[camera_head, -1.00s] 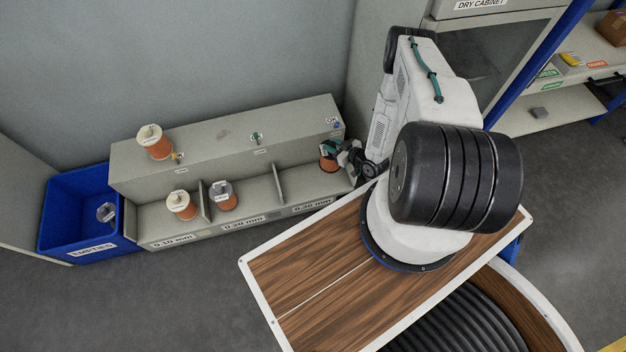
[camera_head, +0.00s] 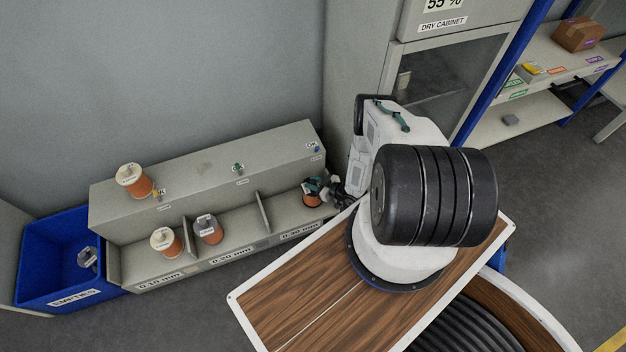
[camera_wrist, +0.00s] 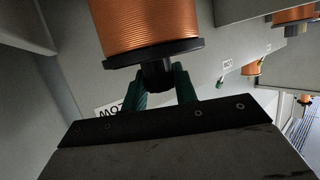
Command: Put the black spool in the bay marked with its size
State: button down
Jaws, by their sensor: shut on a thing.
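The black spool (camera_wrist: 150,60) has a black flange and copper-coloured wire. My gripper (camera_head: 322,186) is shut on its dark lower hub, with green fingers on either side in the wrist view (camera_wrist: 160,88). In the head view the spool (camera_head: 311,199) is at the right bay, marked 0.30 mm (camera_head: 299,231). I cannot tell whether it touches the bay floor. The left bay is marked 0.10 mm (camera_head: 160,282) and the middle one 0.20 mm (camera_head: 231,255).
A white-topped spool (camera_head: 166,243) stands in the left bay and a grey-topped one (camera_head: 208,229) in the middle bay. Another white-topped spool (camera_head: 134,181) sits on the upper ledge. A blue empties bin (camera_head: 40,262) is at the left; a dry cabinet (camera_head: 420,75) stands behind my arm.

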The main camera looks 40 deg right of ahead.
jog(key=shift+w+f, duration=0.1)
jog(key=shift+f, duration=0.05)
jog(key=c, duration=1.1)
grip_release()
jog(key=v, duration=1.2)
